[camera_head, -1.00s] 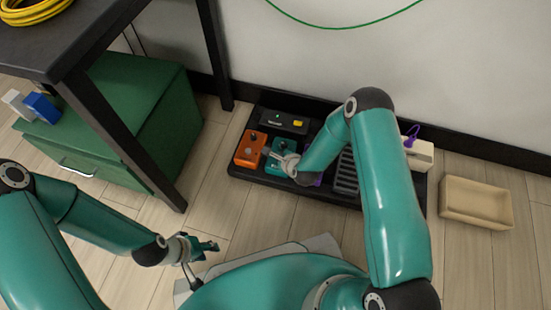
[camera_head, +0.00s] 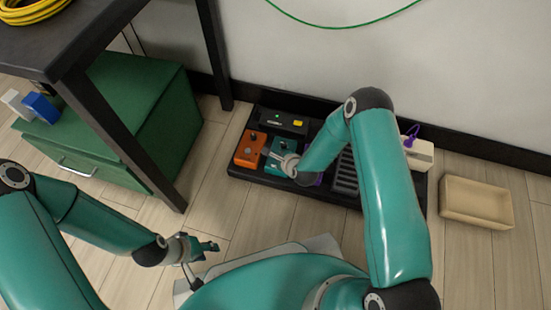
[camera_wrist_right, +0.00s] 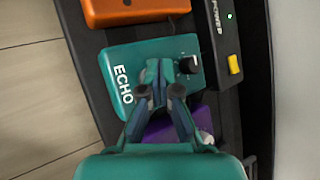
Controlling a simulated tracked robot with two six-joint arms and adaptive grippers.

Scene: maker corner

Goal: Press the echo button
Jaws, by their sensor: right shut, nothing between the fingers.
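The teal pedal labelled ECHO (camera_wrist_right: 128,60) sits on the black board, between an orange pedal and a purple one; it also shows in the head view (camera_head: 281,146). A black knob (camera_wrist_right: 190,64) stands on its top. My right gripper (camera_wrist_right: 160,68) is shut and empty. Its fingertips are over the echo pedal, between the label and the knob, and cover part of its top.
The orange pedal (camera_head: 250,149), purple pedal (camera_wrist_right: 160,135) and black power box with a yellow switch (camera_wrist_right: 234,64) crowd around the echo pedal. A beige tray (camera_head: 476,203) lies at the right. A green cabinet (camera_head: 110,120) and dark table (camera_head: 70,40) stand at the left.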

